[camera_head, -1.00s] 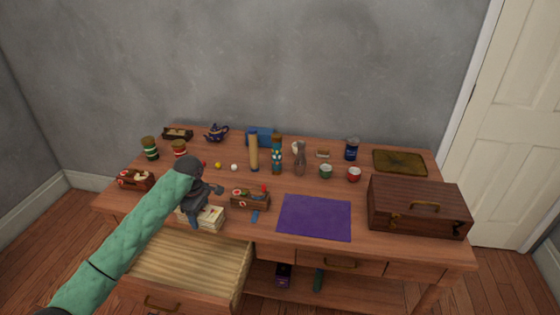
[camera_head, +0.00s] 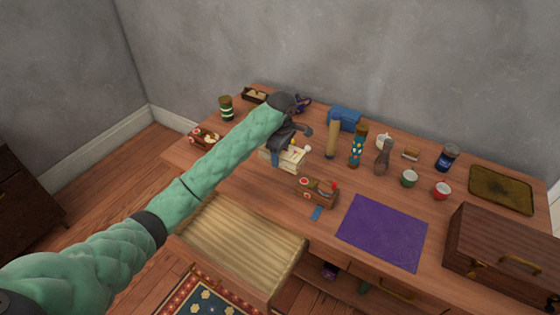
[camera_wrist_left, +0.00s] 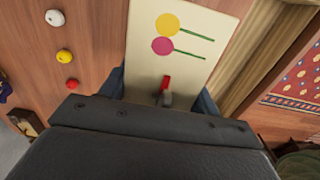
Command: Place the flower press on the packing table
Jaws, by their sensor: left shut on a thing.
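The flower press (camera_head: 288,159) is a flat cream block. In the left wrist view its pale face (camera_wrist_left: 190,28) shows a yellow and a pink round flower with green stems. My left gripper (camera_head: 278,154) is shut on it, and the fingers show beside the press in the left wrist view. In the head view the press appears over the left part of the wooden table (camera_head: 345,186), behind the open drawer; I cannot tell how high it is. My left arm hides part of the table. My right gripper is not in view.
A small wooden box of items (camera_head: 316,193) stands right of the press. A purple mat (camera_head: 382,232) and brown case (camera_head: 505,250) lie farther right. Bottles and cups stand behind. The open drawer (camera_head: 243,240) juts out in front. A patterned rug (camera_head: 205,300) lies on the floor.

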